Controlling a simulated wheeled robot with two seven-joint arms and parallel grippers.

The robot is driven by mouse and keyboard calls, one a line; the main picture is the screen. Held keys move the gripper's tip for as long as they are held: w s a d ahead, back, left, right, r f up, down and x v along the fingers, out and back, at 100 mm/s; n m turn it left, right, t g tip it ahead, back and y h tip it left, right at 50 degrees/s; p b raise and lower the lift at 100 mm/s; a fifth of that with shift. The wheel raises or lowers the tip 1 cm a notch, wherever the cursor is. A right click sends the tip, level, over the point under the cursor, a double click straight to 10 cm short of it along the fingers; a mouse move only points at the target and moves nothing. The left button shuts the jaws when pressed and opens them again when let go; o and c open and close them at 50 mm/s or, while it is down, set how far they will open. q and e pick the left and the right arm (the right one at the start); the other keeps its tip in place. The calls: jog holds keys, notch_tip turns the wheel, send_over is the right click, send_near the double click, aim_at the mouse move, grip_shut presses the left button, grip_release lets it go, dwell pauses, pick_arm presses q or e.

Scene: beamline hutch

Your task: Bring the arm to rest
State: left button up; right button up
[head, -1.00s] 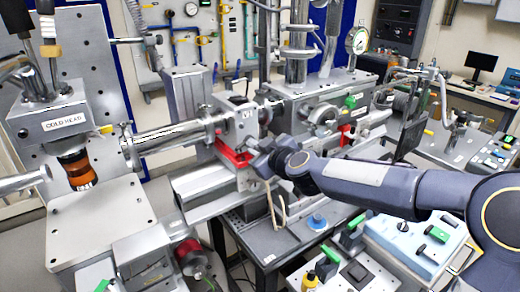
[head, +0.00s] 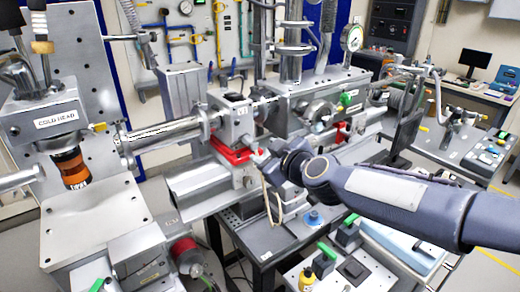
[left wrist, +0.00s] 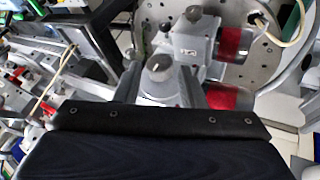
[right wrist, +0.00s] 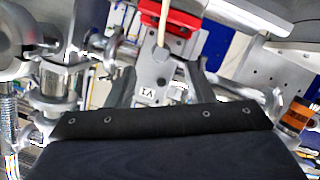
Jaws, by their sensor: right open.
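My right arm comes in from the right in the head view. Its gripper (head: 262,160) is at the front of the grey valve block marked V1 (head: 238,118), by the red part (head: 232,153) under it. The right gripper is open, with its fingers apart in the right wrist view (right wrist: 163,78). The V1 block lies beyond them there, and I cannot tell whether they touch it. No object is visibly held. The left gripper is outside the head view. The left wrist view shows its dark housing (left wrist: 160,120), with its fingers unclear against a grey knob (left wrist: 160,66).
The cold head (head: 57,120) and its steel tube (head: 165,135) stand at the left. A beige looped cord (head: 268,200) hangs just below the right gripper. A pressure gauge (head: 351,38) stands behind.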

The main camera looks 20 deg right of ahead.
jog(key=s+f+m+g, duration=0.3)
jog(key=s+f, duration=0.2)
jog(key=s, duration=0.5)
jog(key=s+d+f+m+g, duration=0.1)
jog(key=s+f+m+g, duration=0.2)
jog(key=s, duration=0.7)
jog(key=s+d+f+m+g, duration=0.1)
jog(key=s+f+m+g, duration=0.1)
jog(key=s+f, duration=0.5)
jog(key=s+m, duration=0.1)
jog(key=s, duration=0.2)
jog(key=shift+s+d+g, duration=0.15)
jog(key=shift+d+g, duration=0.1)
jog(key=shift+g, duration=0.15)
